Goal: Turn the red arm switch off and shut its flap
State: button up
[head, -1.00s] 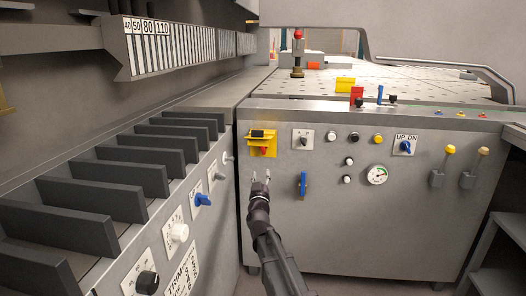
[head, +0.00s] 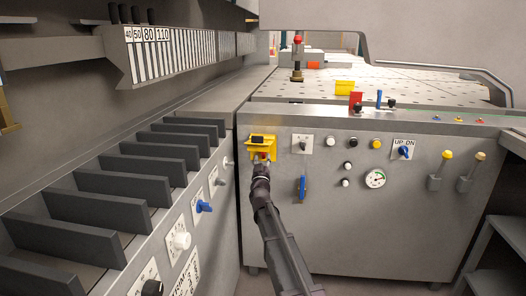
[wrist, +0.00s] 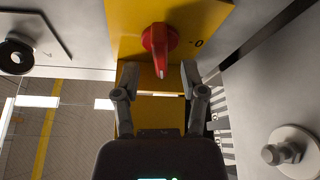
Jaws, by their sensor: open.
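The red arm switch (wrist: 160,45) is a red knob on a yellow plate (wrist: 125,25). Its narrow end points down towards my gripper in the wrist view, and a "0" mark is to its right. In the head view the yellow switch unit (head: 270,143) is on the grey panel's upper left; a black-faced part (head: 258,140) is at its top, and I cannot clearly make out the flap's position. My gripper (wrist: 156,78) is open, with one finger on each side of the knob's lower end. I cannot tell whether they touch it. In the head view my gripper (head: 261,161) covers part of the red knob.
A small selector switch (head: 302,145) and a blue lever (head: 302,187) are to the right on the panel. The slanted side panel with a blue knob (head: 204,206) is close on the left. A round metal fitting (wrist: 287,152) is at lower right in the wrist view.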

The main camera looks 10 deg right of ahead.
aim_at(263, 154)
jog(key=shift+p+x, duration=0.4)
jog(key=shift+x, duration=1.1)
grip_shut()
